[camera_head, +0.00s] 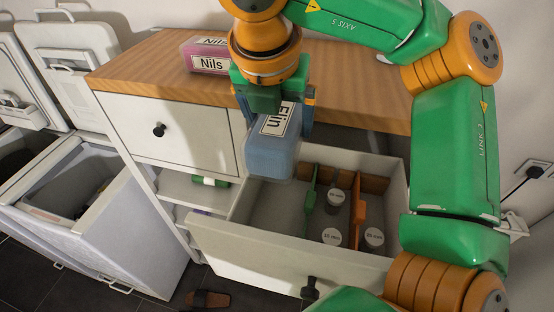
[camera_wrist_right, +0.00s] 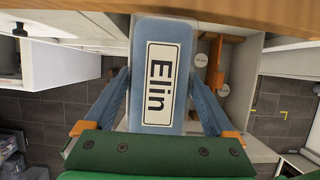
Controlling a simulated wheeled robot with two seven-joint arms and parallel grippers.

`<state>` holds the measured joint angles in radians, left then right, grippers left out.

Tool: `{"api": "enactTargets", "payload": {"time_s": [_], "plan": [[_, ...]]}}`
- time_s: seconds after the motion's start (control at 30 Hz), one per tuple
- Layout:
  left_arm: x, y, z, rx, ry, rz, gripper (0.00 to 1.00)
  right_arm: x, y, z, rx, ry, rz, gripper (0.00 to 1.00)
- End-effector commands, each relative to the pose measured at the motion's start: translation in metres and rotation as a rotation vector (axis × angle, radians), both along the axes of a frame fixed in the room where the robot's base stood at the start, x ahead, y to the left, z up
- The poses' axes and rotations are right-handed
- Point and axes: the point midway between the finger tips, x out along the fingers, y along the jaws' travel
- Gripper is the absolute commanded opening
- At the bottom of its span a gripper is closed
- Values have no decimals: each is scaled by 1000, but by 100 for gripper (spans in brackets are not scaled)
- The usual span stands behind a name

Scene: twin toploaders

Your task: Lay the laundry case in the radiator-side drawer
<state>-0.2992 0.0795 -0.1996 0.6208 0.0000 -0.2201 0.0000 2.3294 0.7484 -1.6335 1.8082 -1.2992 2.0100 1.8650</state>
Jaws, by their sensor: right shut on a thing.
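A blue case (camera_head: 270,155) labelled "Elin" is held in my right gripper (camera_head: 277,118), whose fingers are on both sides of it. The case also fills the middle of the right wrist view (camera_wrist_right: 160,75), label toward the camera. It hangs above the back left part of the pulled-out right drawer (camera_head: 240,256). A pink case (camera_head: 206,57) labelled "Nils" lies on the wooden top. The left drawer (camera_head: 165,130) is shut. I cannot tell from the frames which side a radiator is on. My left gripper is not in view.
Open toploaders (camera_head: 120,225) stand at left. A sandal (camera_head: 208,299) lies on the floor.

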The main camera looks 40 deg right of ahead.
Motion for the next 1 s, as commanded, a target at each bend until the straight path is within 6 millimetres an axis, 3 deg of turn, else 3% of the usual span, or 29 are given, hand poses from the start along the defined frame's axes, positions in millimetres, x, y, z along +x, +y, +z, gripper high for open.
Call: {"api": "enactTargets", "payload": {"time_s": [0.37, 0.73, 1.0], "plan": [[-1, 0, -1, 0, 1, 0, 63, 0, 0, -52, -1, 6, 1, 5], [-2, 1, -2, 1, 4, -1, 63, -1, 0, -123, 0, 6, 1, 5], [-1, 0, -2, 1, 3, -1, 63, 0, 0, -149, 0, 3, 0, 5]]}}
